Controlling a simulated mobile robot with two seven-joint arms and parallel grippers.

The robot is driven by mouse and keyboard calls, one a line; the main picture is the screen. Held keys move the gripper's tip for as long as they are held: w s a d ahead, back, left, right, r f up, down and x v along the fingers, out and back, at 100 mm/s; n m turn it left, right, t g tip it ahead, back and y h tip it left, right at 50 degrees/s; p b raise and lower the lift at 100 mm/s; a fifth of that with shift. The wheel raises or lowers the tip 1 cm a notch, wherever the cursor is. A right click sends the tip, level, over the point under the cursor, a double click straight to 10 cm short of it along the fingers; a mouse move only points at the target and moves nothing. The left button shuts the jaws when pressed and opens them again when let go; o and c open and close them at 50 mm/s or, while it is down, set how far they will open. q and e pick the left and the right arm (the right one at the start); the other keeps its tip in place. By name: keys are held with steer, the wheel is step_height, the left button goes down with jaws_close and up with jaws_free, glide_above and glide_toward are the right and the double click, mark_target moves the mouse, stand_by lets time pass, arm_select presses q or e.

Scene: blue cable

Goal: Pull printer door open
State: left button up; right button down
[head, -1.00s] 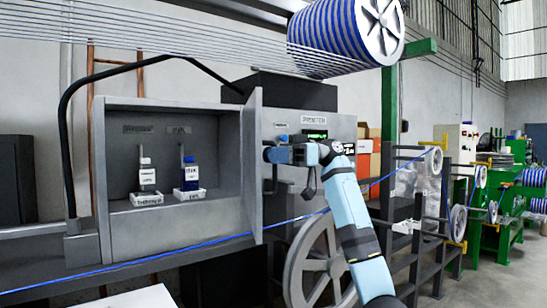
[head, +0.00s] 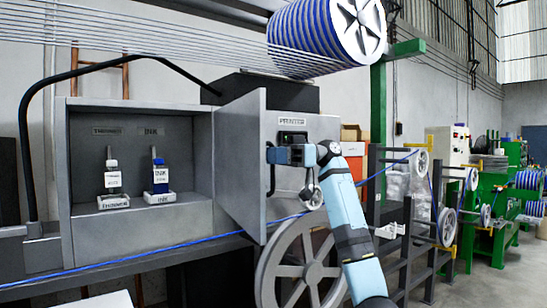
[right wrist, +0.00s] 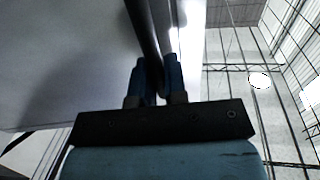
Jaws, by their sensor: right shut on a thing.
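The printer door (head: 238,165) is a grey panel standing ajar at the right side of the grey printer cabinet (head: 85,240), angled out toward me. A dark bar handle (head: 271,182) is at the door's free edge. My right gripper (head: 270,155) is at that edge, shut on the handle. In the right wrist view, the blue fingers of my right gripper (right wrist: 153,78) close around the dark handle bar (right wrist: 143,35), beside the pale door face (right wrist: 65,60). My left gripper is not in view.
The open cabinet holds a thinner bottle (head: 112,178) and an ink bottle (head: 160,178) on small white trays. A blue cable (head: 180,246) runs across in front. A grey wheel (head: 300,270) stands below the door. A blue cable spool (head: 320,35) hangs above.

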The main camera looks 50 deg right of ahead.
stand_by(0.4)
steer(key=c, duration=1.5)
jaws_free()
steer(key=b+v, duration=0.1)
steer(key=v, duration=1.2)
steer(key=shift+s+d, duration=0.1)
steer(key=shift+d, duration=0.3)
steer(key=shift+r, duration=0.1)
